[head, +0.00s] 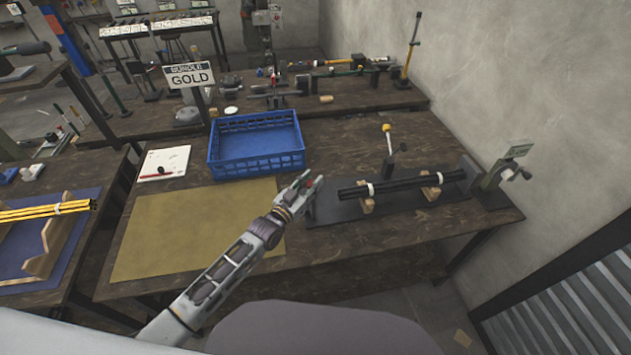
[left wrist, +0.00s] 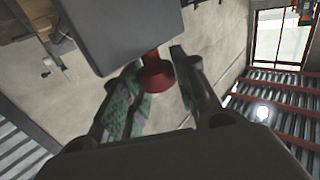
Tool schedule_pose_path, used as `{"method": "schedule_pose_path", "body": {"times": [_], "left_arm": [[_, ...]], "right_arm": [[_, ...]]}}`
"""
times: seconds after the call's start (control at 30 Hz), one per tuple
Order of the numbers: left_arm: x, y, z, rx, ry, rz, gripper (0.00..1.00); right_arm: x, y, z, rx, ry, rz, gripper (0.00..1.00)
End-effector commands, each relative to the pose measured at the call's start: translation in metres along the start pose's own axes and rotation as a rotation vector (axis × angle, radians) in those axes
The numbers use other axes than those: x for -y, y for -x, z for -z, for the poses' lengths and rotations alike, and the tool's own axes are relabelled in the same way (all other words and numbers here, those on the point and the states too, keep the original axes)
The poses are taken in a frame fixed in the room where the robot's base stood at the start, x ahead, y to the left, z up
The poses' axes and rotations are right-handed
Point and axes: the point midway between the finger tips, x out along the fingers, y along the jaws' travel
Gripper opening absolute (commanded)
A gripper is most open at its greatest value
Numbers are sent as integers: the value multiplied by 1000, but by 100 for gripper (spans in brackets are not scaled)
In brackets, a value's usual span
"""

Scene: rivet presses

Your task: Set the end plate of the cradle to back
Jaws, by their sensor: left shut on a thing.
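The cradle is a dark base (head: 402,208) with wooden rests (head: 367,206) bearing a bundle of black rods (head: 402,185), tied with white bands. My left gripper (head: 304,187) is at the cradle's left end, shut on a small red knob (head: 311,182). In the left wrist view the red knob (left wrist: 156,73) sits between the fingers (left wrist: 158,85), joined to a grey plate (left wrist: 122,30) that looks like the end plate. In the head view my gripper mostly hides this plate. My right gripper is not in view.
A blue crate (head: 256,167) and a yellow mat (head: 185,232) lie left of the cradle. A yellow-topped upright tool (head: 388,140) stands behind the rods. A green device (head: 500,174) stands at the table's right end. A GOLD sign (head: 190,78) stands behind.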

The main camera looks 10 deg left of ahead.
Motion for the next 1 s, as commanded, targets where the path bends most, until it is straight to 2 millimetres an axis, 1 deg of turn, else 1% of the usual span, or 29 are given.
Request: {"method": "schedule_pose_path", "body": {"times": [0.03, 0.23, 0.27, 0.4, 0.43, 0.63, 0.77, 1.0], "left_arm": [[3, 1, -2, 4, -2, 4, 0], [4, 1, -2, 4, -3, 5, 0], [4, 1, -2, 4, -3, 5, 33], [3, 1, -2, 4, -3, 4, 51], [3, 1, -2, 3, -3, 4, 52], [2, 0, -1, 2, -2, 3, 52], [2, 1, -1, 2, -1, 2, 52], [2, 8, -1, 2, -1, 2, 52]], "right_arm": [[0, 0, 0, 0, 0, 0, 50], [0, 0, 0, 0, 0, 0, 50], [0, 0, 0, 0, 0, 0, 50], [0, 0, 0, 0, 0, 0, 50], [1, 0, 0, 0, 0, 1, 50], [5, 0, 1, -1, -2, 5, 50], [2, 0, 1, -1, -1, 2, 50], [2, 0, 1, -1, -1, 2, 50]]}}
